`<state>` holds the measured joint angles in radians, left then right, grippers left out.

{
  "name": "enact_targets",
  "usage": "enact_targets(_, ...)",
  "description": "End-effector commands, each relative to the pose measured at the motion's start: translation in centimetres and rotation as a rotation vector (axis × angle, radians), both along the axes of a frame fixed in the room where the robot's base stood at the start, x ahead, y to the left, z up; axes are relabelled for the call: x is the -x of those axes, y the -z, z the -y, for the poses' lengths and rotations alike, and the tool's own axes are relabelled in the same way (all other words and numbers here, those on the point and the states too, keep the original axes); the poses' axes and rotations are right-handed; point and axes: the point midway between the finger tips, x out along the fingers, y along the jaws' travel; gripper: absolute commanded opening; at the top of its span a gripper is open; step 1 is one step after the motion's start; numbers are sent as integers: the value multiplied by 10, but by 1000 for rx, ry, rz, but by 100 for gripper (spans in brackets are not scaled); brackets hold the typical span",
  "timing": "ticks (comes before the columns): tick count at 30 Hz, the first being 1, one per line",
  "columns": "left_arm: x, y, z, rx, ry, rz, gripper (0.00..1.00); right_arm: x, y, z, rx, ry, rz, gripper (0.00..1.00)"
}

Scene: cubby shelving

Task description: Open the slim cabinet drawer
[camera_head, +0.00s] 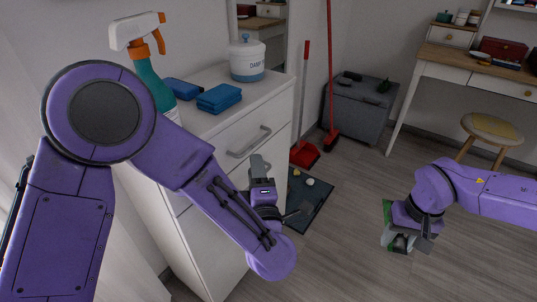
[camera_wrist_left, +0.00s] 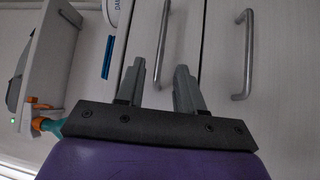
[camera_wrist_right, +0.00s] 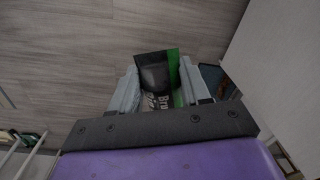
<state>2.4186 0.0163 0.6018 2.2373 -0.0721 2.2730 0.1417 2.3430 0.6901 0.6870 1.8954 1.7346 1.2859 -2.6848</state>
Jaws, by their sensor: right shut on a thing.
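The slim white cabinet (camera_head: 222,134) stands left of centre in the head view. Its top drawer, with a grey bar handle (camera_head: 249,142), looks closed. In the left wrist view that handle (camera_wrist_left: 163,40) lines up between the spread fingers; contact cannot be told. A lower handle (camera_wrist_left: 245,55) shows to the right. My left gripper (camera_head: 261,165) is open just in front of the cabinet, its fingers (camera_wrist_left: 161,75) pointing at the front. My right gripper (camera_head: 398,238) is shut on a black and green bag (camera_wrist_right: 155,80), held right of the cabinet above the floor.
On the cabinet top are a spray bottle (camera_head: 149,75), folded blue cloths (camera_head: 219,98) and a white-blue canister (camera_head: 247,60). A grey storage box (camera_head: 358,112), red broom (camera_head: 331,100), dustpan (camera_head: 304,154) and dark mat (camera_head: 305,200) lie beyond. Floor between my arms is mostly open.

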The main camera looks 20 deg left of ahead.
Motion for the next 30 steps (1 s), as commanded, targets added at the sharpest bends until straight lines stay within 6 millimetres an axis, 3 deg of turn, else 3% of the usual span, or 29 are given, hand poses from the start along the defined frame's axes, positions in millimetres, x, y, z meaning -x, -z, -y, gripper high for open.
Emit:
enact_targets(3,-26,-3,-13,3,-5,-1,37,0,1,0,0,0,1,11)
enact_targets(9,-54,-7,-25,-1,-2,-2,37,0,2,0,0,0,0,11)
enact_targets(19,-60,-8,-28,-3,0,-3,37,0,2,0,0,1,0,11)
enact_targets(23,-60,-8,-28,-3,0,-4,0,0,2,0,0,1,0,11)
enact_targets(30,-60,-8,-27,-3,-2,-3,0,0,2,0,0,1,0,11)
